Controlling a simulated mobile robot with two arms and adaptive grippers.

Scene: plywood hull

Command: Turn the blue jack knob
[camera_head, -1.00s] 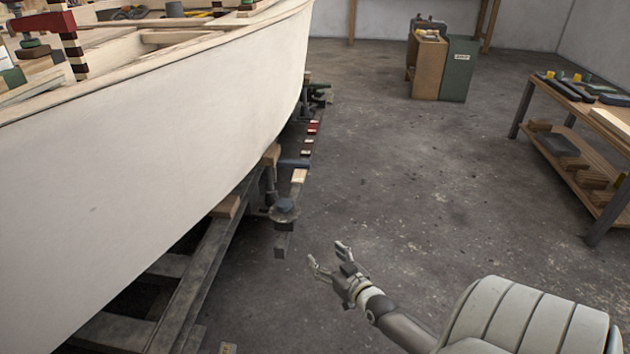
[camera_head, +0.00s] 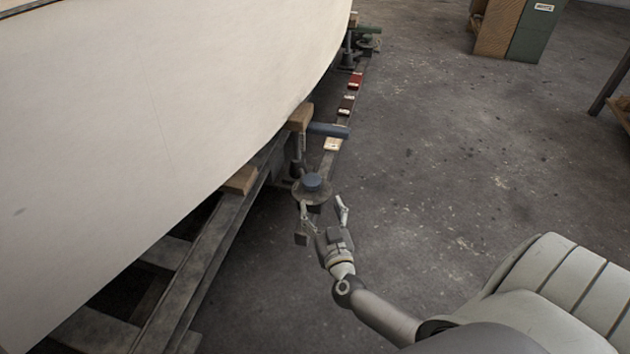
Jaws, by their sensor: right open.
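The blue jack knob (camera_head: 313,181) sits on a dark round disc beside the hull's support, near the middle of the view. A dark screw post (camera_head: 297,150) stands just behind it, under a wooden block at the hull. My right gripper (camera_head: 324,204) is open at the near side of the knob, its two fingers pointing at it, one to each side. The fingertips overlap the disc's near edge in the picture; I cannot tell whether they touch it. My left gripper is not in view.
The pale plywood hull (camera_head: 160,110) fills the left side, on a dark cradle beam (camera_head: 215,255). A blue bar (camera_head: 328,130) juts out behind the knob. Another jack with a green part (camera_head: 368,31) stands farther back. Open concrete floor lies to the right.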

